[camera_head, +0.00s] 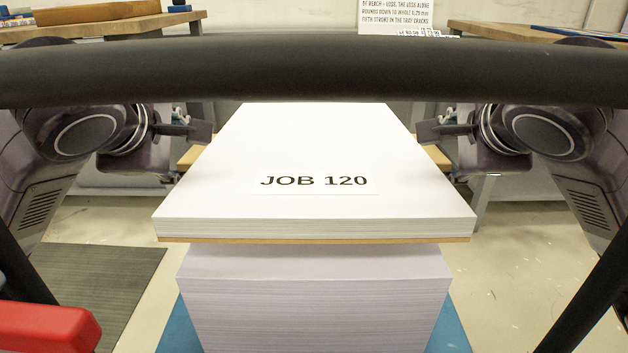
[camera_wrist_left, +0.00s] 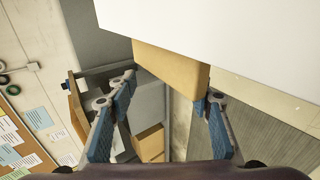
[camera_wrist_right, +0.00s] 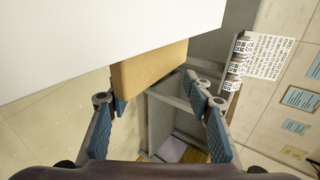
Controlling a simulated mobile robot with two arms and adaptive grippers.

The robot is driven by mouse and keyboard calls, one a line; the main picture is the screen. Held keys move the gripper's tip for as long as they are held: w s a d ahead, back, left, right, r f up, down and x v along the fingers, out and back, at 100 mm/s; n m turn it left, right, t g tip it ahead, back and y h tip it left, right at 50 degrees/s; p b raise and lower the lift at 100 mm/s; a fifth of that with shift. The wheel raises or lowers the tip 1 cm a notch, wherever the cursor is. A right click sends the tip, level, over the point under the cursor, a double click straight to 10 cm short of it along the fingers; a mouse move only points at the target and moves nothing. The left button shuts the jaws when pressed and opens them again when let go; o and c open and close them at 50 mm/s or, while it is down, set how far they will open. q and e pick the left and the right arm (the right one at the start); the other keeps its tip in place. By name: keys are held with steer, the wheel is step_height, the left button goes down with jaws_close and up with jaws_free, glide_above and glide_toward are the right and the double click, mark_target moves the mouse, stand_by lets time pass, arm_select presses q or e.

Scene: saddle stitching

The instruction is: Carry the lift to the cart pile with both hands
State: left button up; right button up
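The lift (camera_head: 315,215) is a thick stack of white sheets labelled JOB 120, lying level on a thin brown board (camera_head: 315,240). It is above the cart pile (camera_head: 315,305), a tall pale stack, and overhangs it at the front. A gap seems to show between them; contact farther back is hidden. My left gripper (camera_head: 200,131) and right gripper (camera_head: 428,131) flank the lift. In the left wrist view the fingers (camera_wrist_left: 168,92) close on a tan block (camera_wrist_left: 172,65) under the lift. In the right wrist view the fingers (camera_wrist_right: 155,92) close on another tan block (camera_wrist_right: 150,72).
A blue base (camera_head: 450,330) shows under the cart pile. A dark bar (camera_head: 315,75) crosses the head view. A dark mat (camera_head: 95,285) lies on the floor at left, with a red part (camera_head: 45,327) at lower left. Benches (camera_head: 105,22) stand behind. The floor at right is clear.

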arm_select(q)
steer(key=shift+s+d+f+h+b, duration=0.1)
steer(key=shift+f+h+b, duration=0.3)
steer(key=shift+f+b, duration=0.75)
steer(key=o, duration=0.6)
steer(key=shift+s+a, duration=0.1)
steer(key=shift+a, duration=0.1)
steer(key=shift+c, duration=0.2)
steer(key=shift+a, duration=0.1)
arm_select(e)
steer(key=f, duration=0.2)
steer(key=shift+s+d+f+y, duration=0.35)
steer(key=shift+s+y, duration=0.05)
steer(key=shift+o, duration=0.6)
steer(key=o, duration=0.4)
